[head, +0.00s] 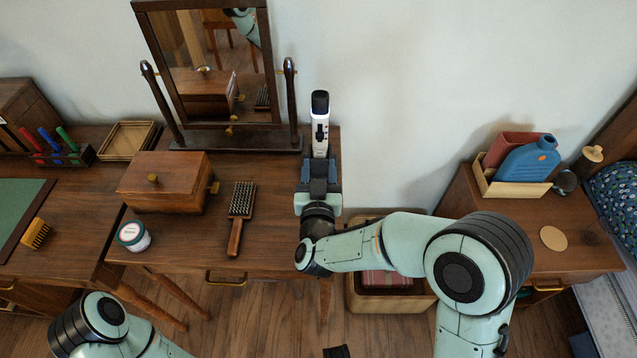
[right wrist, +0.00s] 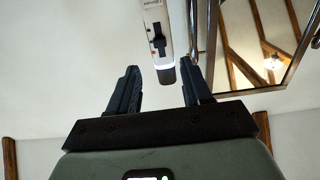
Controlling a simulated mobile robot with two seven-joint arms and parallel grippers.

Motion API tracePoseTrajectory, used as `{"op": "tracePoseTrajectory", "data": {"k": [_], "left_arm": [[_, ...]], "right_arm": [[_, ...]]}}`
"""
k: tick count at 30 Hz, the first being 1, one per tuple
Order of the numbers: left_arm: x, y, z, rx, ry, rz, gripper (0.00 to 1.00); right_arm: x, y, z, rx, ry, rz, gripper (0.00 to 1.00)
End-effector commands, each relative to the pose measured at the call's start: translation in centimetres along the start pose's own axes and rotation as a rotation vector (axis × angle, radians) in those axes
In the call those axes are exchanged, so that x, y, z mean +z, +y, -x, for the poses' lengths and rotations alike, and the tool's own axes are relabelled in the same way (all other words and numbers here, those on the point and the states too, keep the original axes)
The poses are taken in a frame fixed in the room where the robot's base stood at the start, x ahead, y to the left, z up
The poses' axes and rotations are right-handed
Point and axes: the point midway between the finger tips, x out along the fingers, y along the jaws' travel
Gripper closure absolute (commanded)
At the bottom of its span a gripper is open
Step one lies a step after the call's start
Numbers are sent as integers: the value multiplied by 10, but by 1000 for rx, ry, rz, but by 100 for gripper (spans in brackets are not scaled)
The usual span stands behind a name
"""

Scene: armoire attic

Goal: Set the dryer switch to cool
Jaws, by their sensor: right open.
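The dryer (head: 320,128), a white body with a black top, stands upright near the back right of the dressing table, by the wall. It also shows in the right wrist view (right wrist: 151,18), with a dark switch (right wrist: 158,42) on its face. I cannot tell which setting the switch is at. My right gripper (head: 319,164) is in front of the dryer. In the right wrist view its two fingers (right wrist: 164,88) are apart with nothing between them, and the dryer's lower end is just beyond their tips. My left arm shows at the lower left; its gripper is out of view.
A tilting mirror (head: 215,100) stands left of the dryer, its right post close to it. A wooden box (head: 165,185), a hairbrush (head: 240,205) and a white jar (head: 133,236) sit on the dressing table (head: 190,240). A blue bottle (head: 528,160) is on the right-hand stand.

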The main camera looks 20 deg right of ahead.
Motion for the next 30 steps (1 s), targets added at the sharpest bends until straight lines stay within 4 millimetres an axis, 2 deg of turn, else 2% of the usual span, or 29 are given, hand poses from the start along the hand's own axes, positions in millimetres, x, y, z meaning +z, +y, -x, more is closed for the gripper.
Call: {"op": "tracePoseTrajectory", "data": {"k": [3,9,30], "left_arm": [[0,0,0,0,0,0,57],[0,0,0,0,0,0,57],[0,0,0,0,0,0,57]], "right_arm": [[0,-1,23,-4,-1,0,51],[0,0,44,-1,0,0,51],[0,0,46,0,0,0,51]]}}
